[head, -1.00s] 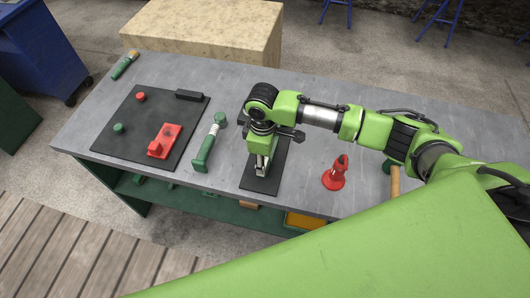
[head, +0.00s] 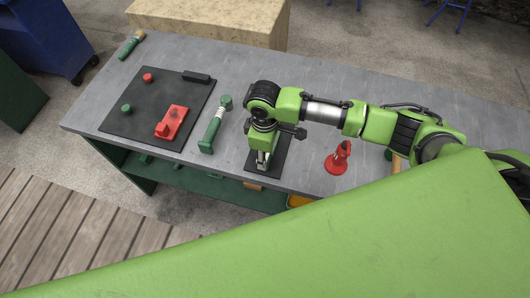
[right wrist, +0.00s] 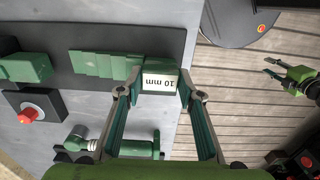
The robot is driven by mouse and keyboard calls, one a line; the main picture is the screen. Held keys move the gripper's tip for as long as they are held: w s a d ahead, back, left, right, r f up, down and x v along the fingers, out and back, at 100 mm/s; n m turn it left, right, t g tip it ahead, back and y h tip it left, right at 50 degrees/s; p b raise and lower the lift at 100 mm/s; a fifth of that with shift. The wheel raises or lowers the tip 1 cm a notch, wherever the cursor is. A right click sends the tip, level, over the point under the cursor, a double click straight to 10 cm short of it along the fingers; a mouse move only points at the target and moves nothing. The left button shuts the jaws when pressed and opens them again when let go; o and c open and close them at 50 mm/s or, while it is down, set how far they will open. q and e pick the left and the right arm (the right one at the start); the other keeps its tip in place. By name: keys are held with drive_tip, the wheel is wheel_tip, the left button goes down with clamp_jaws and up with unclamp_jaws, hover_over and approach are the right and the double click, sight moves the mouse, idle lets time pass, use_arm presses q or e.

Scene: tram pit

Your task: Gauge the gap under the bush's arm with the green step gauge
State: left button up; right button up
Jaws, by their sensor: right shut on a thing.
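The green step gauge (right wrist: 105,64) lies along a dark mat in the right wrist view, with stepped blocks and a white "10 mm" label at its near end. My right gripper (right wrist: 160,88) has its fingers on either side of that labelled end and is shut on it. In the head view my right gripper (head: 263,160) points down over the dark mat (head: 279,158), and the arm hides most of the gauge. My left gripper (right wrist: 274,69) shows small at the right of the wrist view, open and empty above the floor. I cannot tell which red piece is the bush; a red block (head: 172,122) lies on the left mat.
A green-handled tool (head: 211,130) lies left of my right gripper. A red cone-like piece (head: 337,160) stands to its right. The black mat (head: 150,123) also bears red and green knobs. A brush (head: 130,46) lies at the far left. A red button box (right wrist: 32,113) shows in the wrist view.

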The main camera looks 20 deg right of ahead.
drive_tip(key=shift+r, duration=3)
